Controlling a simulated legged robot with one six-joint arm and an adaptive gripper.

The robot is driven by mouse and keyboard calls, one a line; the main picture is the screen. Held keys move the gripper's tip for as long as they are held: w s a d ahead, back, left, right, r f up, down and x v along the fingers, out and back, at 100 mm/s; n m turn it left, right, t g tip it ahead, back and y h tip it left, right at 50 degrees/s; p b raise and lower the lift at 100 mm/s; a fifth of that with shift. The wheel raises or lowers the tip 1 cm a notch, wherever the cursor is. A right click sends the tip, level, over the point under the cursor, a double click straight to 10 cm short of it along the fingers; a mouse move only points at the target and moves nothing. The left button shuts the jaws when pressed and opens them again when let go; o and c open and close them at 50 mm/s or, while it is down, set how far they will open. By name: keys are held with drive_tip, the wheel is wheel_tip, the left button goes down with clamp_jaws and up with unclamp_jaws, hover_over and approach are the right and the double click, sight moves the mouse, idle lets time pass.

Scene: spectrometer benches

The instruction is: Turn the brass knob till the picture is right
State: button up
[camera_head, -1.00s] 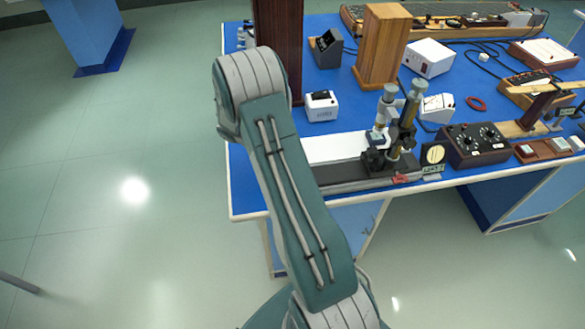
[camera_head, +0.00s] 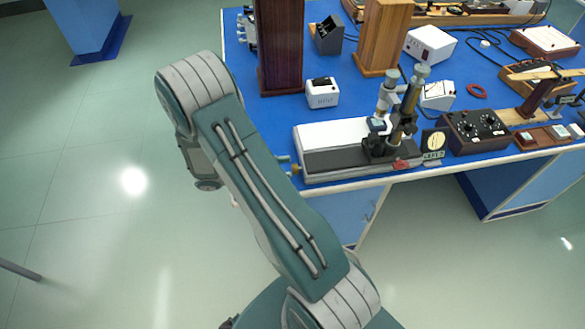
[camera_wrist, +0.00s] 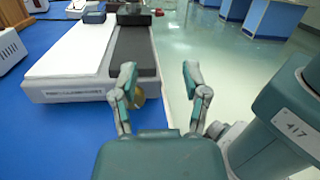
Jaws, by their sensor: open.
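The spectrometer (camera_head: 345,160), a white box with a black top strip, lies along the bench's front edge. Its brass knob (camera_head: 295,169) sticks out of its left end. In the wrist view the knob (camera_wrist: 139,97) shows partly behind my left finger. My gripper (camera_wrist: 160,78) is open and empty, its fingers spread, with the knob near the left finger; I cannot tell whether they touch. In the head view my arm hides most of the gripper. A small dark panel with a round pale picture (camera_head: 433,142) stands right of the eyepiece tubes (camera_head: 405,110); its detail is too small to read.
The blue bench (camera_head: 270,120) holds a small white meter (camera_head: 322,92), a dark wooden column (camera_head: 280,50), a lighter wooden block (camera_head: 382,38) and a knobbed control box (camera_head: 475,132). Open floor (camera_head: 100,240) lies left of the bench.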

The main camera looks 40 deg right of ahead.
sight(293, 170)
drive_tip(key=shift+a+f+m+t+h, duration=0.3)
drive_tip(key=shift+a+m+t+h, duration=0.15)
drive_tip(key=shift+t+h, duration=0.35)
drive_tip(key=m+t, duration=0.1)
drive_tip(key=f+t+h, duration=0.1)
drive_tip(key=t, duration=0.1)
drive_tip(key=shift+s+a+m+h, duration=0.1)
drive_tip(key=shift+a+m+h, duration=0.2)
drive_tip(key=shift+a+m, duration=0.1)
drive_tip(key=t, duration=0.1)
drive_tip(key=a+m+t, duration=0.1)
drive_tip(key=f+t+h, duration=0.1)
drive_tip(key=t, duration=0.1)
drive_tip(key=shift+s+a+f+m, duration=0.1)
drive_tip(key=shift+a+m, duration=0.15)
drive_tip(key=shift+m, duration=0.1)
drive_tip(key=s+a+f+m+t+y, duration=0.1)
drive_tip(key=a+f+m+t, duration=0.25)
drive_tip(key=t, duration=0.35)
drive_tip(key=shift+m, duration=0.45)
drive_tip(key=shift+w+d+r, duration=0.15)
drive_tip(key=shift+w+d, duration=0.25)
drive_tip(key=shift+d, duration=1.4)
drive_tip(key=shift+w+d+r, duration=0.15)
drive_tip(key=shift+w+d, duration=0.25)
drive_tip(key=shift+d, duration=1.4)
drive_tip(key=shift+w+d+r, duration=0.15)
drive_tip(key=shift+w+d, duration=0.25)
drive_tip(key=shift+d, duration=1.4)
drive_tip(key=shift+c, duration=0.3)
